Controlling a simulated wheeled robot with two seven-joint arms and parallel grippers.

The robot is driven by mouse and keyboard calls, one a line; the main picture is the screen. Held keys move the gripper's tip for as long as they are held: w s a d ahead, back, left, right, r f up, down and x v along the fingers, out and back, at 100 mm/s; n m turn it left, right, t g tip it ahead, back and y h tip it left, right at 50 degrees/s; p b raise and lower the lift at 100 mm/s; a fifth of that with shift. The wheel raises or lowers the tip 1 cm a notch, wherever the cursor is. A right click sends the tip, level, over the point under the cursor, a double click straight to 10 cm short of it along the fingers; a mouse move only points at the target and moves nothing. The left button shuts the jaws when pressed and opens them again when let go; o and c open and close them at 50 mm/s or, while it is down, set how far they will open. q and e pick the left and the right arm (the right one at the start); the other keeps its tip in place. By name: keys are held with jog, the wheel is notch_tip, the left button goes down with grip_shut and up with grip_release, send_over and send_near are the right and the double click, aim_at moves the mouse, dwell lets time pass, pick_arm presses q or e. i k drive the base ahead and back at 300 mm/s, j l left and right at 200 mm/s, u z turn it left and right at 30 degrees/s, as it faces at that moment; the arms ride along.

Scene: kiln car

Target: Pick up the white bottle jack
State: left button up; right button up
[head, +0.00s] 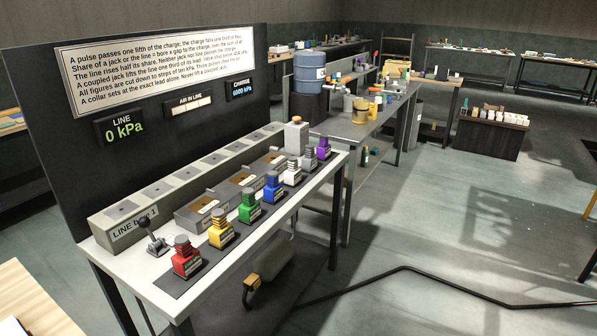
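The white bottle jack (292,173) stands upright in a row of coloured jacks along the front of a long bench (150,262). The blue jack (273,188) is beside it on the near side. A light grey jack (308,159) is beside it on the far side, and the purple jack (323,149) ends the row. The green jack (249,208), yellow jack (221,230) and red jack (187,258) stand nearer. Neither of my grippers is in view.
A grey line box (140,222) runs behind the jacks, with a lever (155,243) at its near end. A black board (60,110) with a sign and displays rises behind.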

aim_at(292, 177)
jog(key=i+l, duration=0.35)
jog(key=i, duration=0.15)
jog(key=i+l, duration=0.35)
jog(key=i+u, duration=0.15)
jog(key=u, duration=1.1)
